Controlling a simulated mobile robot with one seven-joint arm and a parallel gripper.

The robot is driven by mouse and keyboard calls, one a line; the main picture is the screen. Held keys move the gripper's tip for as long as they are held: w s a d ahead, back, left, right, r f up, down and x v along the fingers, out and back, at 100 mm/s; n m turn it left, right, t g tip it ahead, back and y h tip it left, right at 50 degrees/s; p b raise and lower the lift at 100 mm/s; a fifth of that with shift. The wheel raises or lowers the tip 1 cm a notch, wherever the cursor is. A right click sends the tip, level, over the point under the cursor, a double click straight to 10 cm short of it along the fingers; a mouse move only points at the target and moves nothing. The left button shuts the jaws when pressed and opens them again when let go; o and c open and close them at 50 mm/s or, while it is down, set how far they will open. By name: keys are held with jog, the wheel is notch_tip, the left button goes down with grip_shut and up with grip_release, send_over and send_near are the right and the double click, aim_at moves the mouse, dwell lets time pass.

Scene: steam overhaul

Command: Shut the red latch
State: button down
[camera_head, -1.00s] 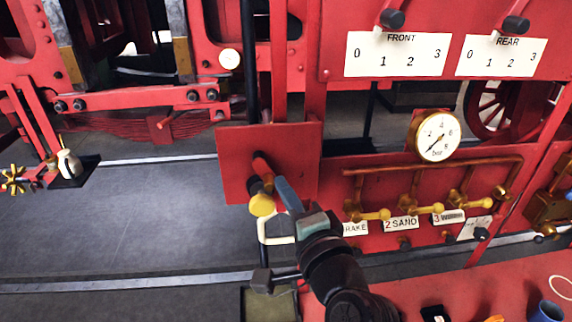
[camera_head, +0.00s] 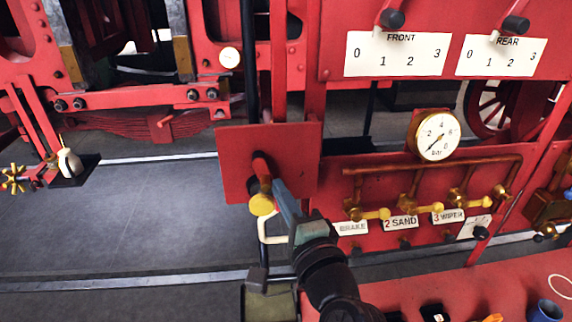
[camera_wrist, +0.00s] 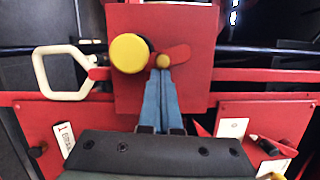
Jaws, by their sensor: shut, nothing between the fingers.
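The red latch (camera_wrist: 176,54) is a short red lever beside a small brass knob, on a square red plate (camera_wrist: 195,22). In the wrist view it extends right and slightly up from the brass knob. In the head view the latch (camera_head: 261,164) shows as a small red piece above the fingertips. A round yellow knob (camera_wrist: 129,53) on a dark stub sits just left of it; it also shows in the head view (camera_head: 262,205). My gripper (camera_wrist: 162,76) is shut and empty, its blue fingertips at the brass knob's lower edge. Contact cannot be told.
A cream loop handle (camera_wrist: 62,72) stands left of the plate. In the head view, brass valves with yellow handles (camera_head: 376,214) and a pressure gauge (camera_head: 438,135) are to the right. A red bench (camera_head: 440,287) holds a blue cup (camera_head: 546,311). Grey floor lies open at left.

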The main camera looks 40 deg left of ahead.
jog(key=shift+s+a+f+m, duration=0.2)
jog(key=shift+m, duration=0.5)
dwell(1.4)
dwell(0.7)
